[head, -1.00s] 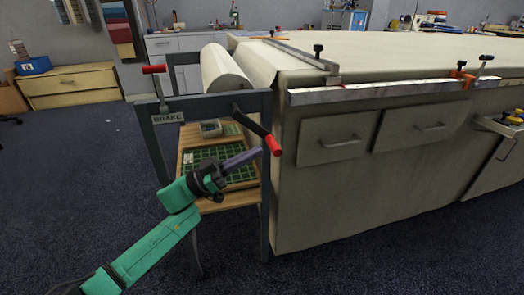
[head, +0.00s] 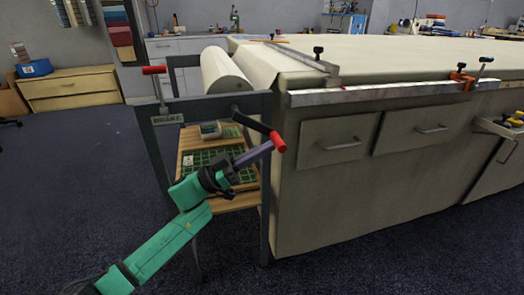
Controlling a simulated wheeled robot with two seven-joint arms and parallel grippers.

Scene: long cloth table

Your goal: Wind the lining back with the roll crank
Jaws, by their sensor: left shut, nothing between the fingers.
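The roll crank is a black arm (head: 251,121) on the right end of the dark frame, pointing down and right to a red grip (head: 278,142). The pale lining roll (head: 222,71) lies in the frame behind it, and its cloth runs onto the table (head: 390,52). My left gripper (head: 268,148) is shut and empty. Its fingertips overlap the lower left side of the red grip in the picture; I cannot tell whether they touch it. My right gripper is out of view.
A red-handled brake lever (head: 154,70) stands at the frame's left, above a BRAKE label (head: 168,119). A wooden shelf (head: 232,203) with a green grid mat sits inside the frame. A metal bar (head: 385,93) is clamped along the table edge.

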